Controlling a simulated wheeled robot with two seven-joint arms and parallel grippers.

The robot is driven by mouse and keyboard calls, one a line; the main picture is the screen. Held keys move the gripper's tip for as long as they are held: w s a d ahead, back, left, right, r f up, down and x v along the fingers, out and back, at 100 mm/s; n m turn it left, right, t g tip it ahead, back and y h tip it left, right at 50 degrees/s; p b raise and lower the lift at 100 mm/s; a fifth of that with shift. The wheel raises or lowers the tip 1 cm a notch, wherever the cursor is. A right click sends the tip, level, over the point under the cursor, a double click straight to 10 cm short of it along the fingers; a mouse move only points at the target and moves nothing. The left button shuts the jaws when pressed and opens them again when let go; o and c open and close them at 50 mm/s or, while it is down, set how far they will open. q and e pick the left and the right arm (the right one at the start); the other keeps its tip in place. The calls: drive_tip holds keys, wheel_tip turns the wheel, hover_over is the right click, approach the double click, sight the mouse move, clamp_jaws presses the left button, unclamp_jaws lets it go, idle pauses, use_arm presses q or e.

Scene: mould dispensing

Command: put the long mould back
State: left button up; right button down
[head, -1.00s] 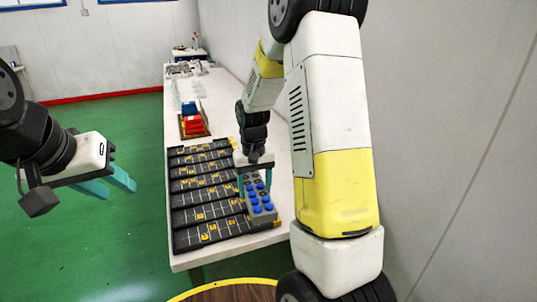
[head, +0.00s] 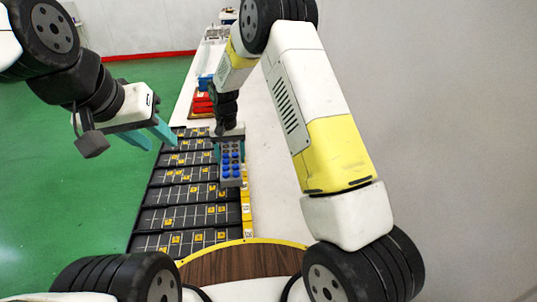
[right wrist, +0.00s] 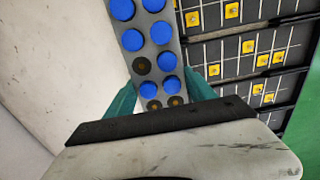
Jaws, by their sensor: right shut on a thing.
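The long mould (head: 231,172) is a grey block with blue round caps in two rows and a few dark sockets. My right gripper (head: 230,152) is shut on it, its teal fingers on either side. The mould lies lengthwise towards me over the right ends of the black racks; the height between them is hard to tell. In the right wrist view the mould (right wrist: 152,47) runs up from between the fingers (right wrist: 160,100), beside the racks. My left gripper (head: 149,136) is open and empty, off the table's left edge.
The black racks (head: 180,194) have grid lines and yellow markers and fill the near left of the white table (head: 275,190). Red (head: 202,104) and blue (head: 206,82) boxes stand behind them. A round wooden surface (head: 240,262) is in front. The table's right side is clear.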

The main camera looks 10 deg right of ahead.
hover_over(274, 169)
drive_tip(key=shift+a+f, duration=0.2)
drive_tip(key=shift+f, duration=0.5)
drive_tip(key=shift+d+f, duration=0.15)
drive_tip(key=shift+f, duration=1.65)
drive_tip(key=shift+c, duration=1.6)
unclamp_jaws()
drive_tip(key=shift+f, duration=0.15)
